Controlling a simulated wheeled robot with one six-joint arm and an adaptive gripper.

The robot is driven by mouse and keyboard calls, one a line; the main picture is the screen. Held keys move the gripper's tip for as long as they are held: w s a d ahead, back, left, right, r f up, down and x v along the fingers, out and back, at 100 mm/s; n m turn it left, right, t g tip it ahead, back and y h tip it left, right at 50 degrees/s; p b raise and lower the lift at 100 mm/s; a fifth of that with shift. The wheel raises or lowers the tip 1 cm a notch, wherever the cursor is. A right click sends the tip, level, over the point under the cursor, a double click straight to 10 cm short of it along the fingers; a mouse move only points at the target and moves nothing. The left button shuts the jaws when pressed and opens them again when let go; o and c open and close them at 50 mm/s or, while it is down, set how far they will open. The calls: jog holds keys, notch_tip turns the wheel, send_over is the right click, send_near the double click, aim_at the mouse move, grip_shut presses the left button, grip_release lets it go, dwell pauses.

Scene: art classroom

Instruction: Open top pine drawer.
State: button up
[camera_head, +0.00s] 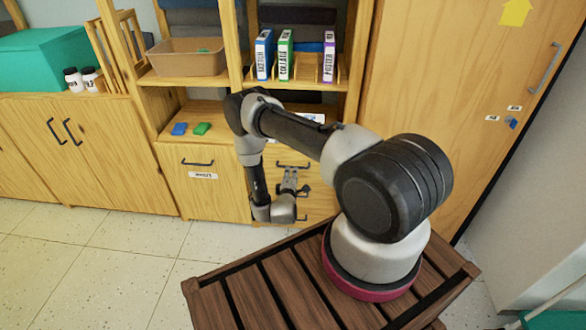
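The top pine drawer (307,163) is in the right column of the low cabinet, left of the tall door. It looks shut, with a dark bar handle (292,165) across its front. My gripper (290,181) is in front of this column, just below that handle in the picture. Whether it touches the handle or drawer front cannot be told. The gripper is small here, and the gap between its fingers is unclear. My arm hides the left part of the drawer column. Another dark handle (302,217) shows lower down, partly behind my wrist.
A labelled pine front (212,190) with its own handle is to the left. Binders (284,55) and a brown bin (188,57) stand higher. Pale floor (130,250) is clear at left.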

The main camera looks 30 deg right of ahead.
jog(key=x, duration=0.7)
jog(key=shift+w+d+f, duration=0.1)
jog(key=shift+w+d, duration=0.05)
jog(key=shift+w, duration=0.05)
jog(key=shift+c, duration=0.5)
grip_shut()
